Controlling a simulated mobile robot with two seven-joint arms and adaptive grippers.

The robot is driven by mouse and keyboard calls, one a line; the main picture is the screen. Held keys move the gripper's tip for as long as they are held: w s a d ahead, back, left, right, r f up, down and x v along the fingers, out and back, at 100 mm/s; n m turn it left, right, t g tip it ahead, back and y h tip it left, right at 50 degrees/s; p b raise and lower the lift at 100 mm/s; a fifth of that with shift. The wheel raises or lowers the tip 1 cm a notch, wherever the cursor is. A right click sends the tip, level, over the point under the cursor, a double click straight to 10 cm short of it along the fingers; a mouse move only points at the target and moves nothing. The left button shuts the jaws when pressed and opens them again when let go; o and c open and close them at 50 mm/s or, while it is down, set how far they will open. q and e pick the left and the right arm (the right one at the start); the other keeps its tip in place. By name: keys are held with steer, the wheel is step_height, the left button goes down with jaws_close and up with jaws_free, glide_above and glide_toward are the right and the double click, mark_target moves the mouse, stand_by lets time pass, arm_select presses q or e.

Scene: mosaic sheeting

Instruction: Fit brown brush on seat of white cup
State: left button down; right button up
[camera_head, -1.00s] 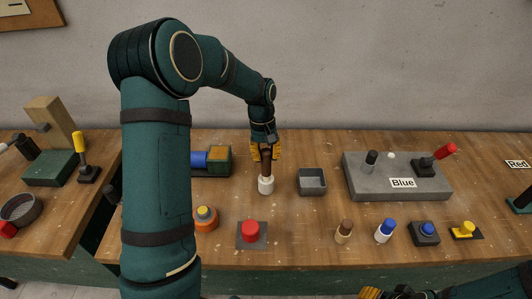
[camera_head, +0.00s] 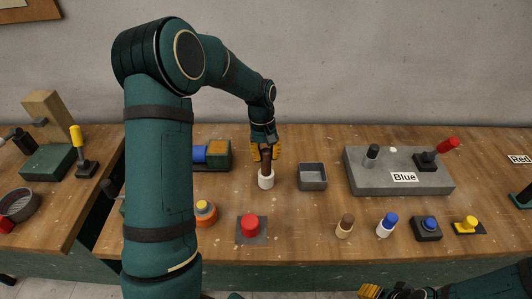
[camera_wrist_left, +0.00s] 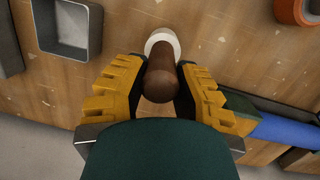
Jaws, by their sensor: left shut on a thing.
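My left gripper (camera_head: 266,152) is shut on the dark brown brush (camera_head: 267,166) and holds it upright at the white cup (camera_head: 266,181). The brush's lower end is at the cup's mouth. In the left wrist view the brush (camera_wrist_left: 160,78) lies between the yellow fingers, and the white cup's rim (camera_wrist_left: 163,37) shows around its far end. How deep the brush sits in the cup is hidden. My right gripper (camera_head: 372,291) shows only in part at the bottom edge, and its jaws are not clear.
A grey open box (camera_head: 312,187) stands just right of the cup. A red button (camera_head: 250,227) and an orange round piece (camera_head: 205,213) are in front. A blue-and-green block (camera_head: 215,155) is behind left. A grey block (camera_head: 400,185) with knobs is farther right.

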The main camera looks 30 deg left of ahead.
arm_select(q)
steer(key=c, duration=0.8)
jaws_free()
steer(key=shift+o, duration=0.2)
steer(key=shift+r, duration=0.1)
step_height(320, 180, up, 12)
steer(key=w+a, duration=0.1)
steer(key=shift+a+f, duration=0.2)
steer(key=shift+a, duration=0.2)
